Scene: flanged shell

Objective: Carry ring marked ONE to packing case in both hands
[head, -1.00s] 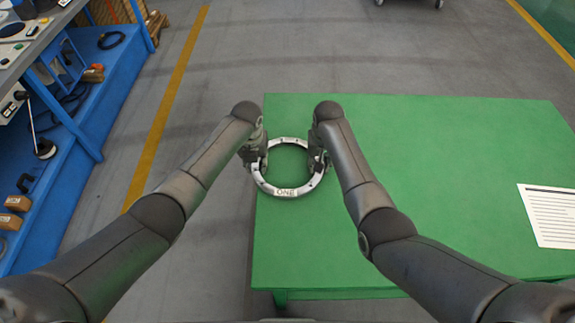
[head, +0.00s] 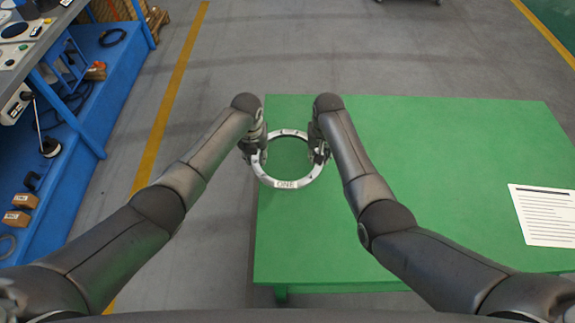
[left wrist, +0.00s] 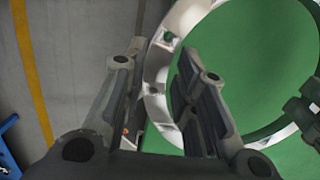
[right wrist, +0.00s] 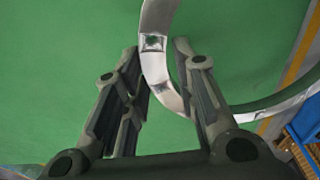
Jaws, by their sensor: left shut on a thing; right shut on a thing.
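The silver ring marked ONE (head: 287,184) is between my two grippers, over the left end of the green table (head: 430,200). Its label faces me at the near side. My left gripper (head: 256,152) is shut on the ring's left side, and my right gripper (head: 318,152) is shut on its right side. In the left wrist view the ring's band (left wrist: 157,75) passes between the fingers (left wrist: 155,95). In the right wrist view the band (right wrist: 155,60) also passes between the fingers (right wrist: 160,85). I cannot tell the ring's height above the table. No packing case is clearly identifiable.
A printed sheet (head: 545,214) lies on the table at the right. A blue workbench (head: 75,150) with tools and small boxes (head: 20,210) stands at the left. Grey floor with a yellow line (head: 165,110) lies between bench and table.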

